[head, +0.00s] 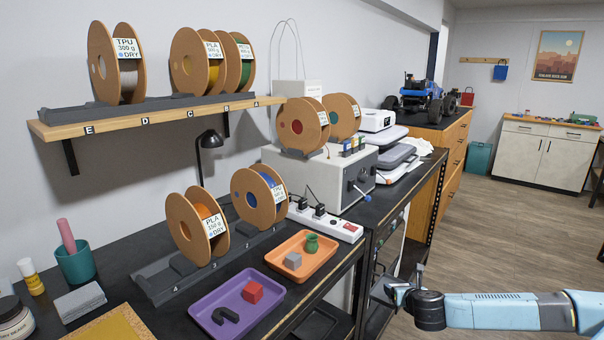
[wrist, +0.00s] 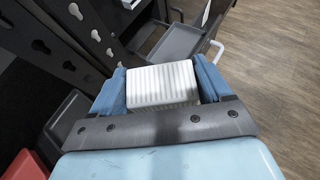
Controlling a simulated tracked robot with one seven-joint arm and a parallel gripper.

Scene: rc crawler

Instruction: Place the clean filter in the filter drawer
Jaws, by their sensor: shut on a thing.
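My gripper (wrist: 160,82) is shut on the clean filter (wrist: 162,84), a white ribbed block between its two blue fingers in the wrist view. Beyond the filter, a grey open drawer (wrist: 180,42) with a pale handle (wrist: 217,52) juts out from the dark rack; it looks like the filter drawer. The filter is apart from it or overlaps its near part; I cannot tell the gap. In the head view my gripper (head: 396,290) is at the lower right, beside the bench's right end. The filter cannot be made out there.
A dark perforated upright (wrist: 62,42) stands left of my gripper in the wrist view. A grey tray (wrist: 68,115) and a red thing (wrist: 27,165) lie lower left. The wood floor (wrist: 275,70) at right is clear. In the head view, a purple tray (head: 208,304) is on the bench.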

